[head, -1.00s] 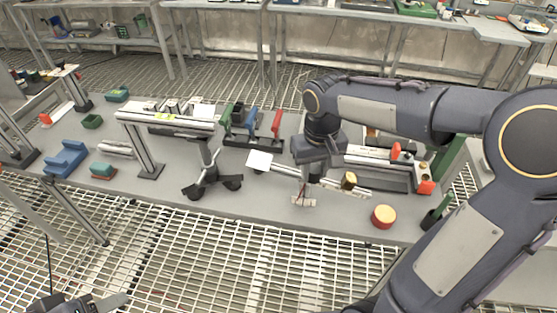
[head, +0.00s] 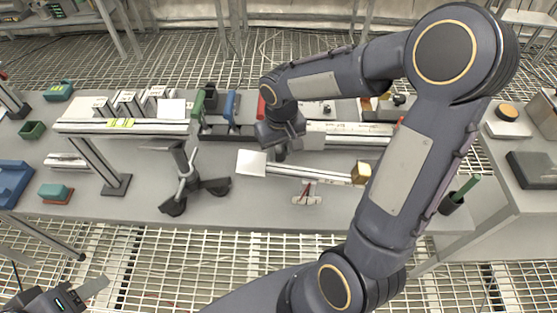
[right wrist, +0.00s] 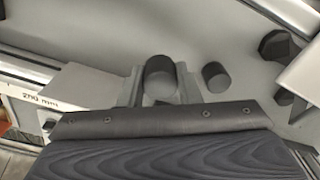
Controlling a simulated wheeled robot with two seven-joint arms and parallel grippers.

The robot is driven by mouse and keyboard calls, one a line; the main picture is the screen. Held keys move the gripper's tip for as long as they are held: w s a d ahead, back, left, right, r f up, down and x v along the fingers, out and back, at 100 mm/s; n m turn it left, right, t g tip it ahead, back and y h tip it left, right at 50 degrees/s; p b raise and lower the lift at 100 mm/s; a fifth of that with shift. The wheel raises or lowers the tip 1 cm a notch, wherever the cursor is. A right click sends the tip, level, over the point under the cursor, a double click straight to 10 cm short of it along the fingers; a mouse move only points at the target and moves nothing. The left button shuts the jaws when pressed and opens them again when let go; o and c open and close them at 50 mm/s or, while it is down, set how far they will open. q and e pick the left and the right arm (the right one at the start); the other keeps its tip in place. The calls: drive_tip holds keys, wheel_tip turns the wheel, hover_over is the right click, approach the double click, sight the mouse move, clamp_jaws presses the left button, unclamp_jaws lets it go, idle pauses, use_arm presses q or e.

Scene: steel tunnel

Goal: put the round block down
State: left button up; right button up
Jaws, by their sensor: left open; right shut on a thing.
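My right gripper (head: 281,154) is low over the bench, just behind the white plate and long rail. In the right wrist view its two fingers (right wrist: 160,92) are shut on a dark grey round block (right wrist: 160,74), whose round end shows between them. In the head view the block is hidden by the gripper and wrist. I cannot tell whether the block touches the bench (head: 240,208). My left gripper (head: 78,294) is open and empty at the lower left, in front of the bench over the grating.
Near the right gripper lie a white plate (head: 252,163), a rail with a brass block (head: 361,173) and red-handled pliers (head: 307,196). A second small dark cylinder (right wrist: 215,75) shows beside the held block.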

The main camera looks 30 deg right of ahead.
sight(280, 161)
drive_tip(key=shift+w+f, duration=0.1)
drive_tip(key=shift+f, duration=2.3)
drive_tip(key=shift+f+b, duration=0.15)
drive_tip(key=shift+b, duration=0.2)
drive_tip(key=o, duration=1.1)
drive_tip(key=shift+c, duration=0.2)
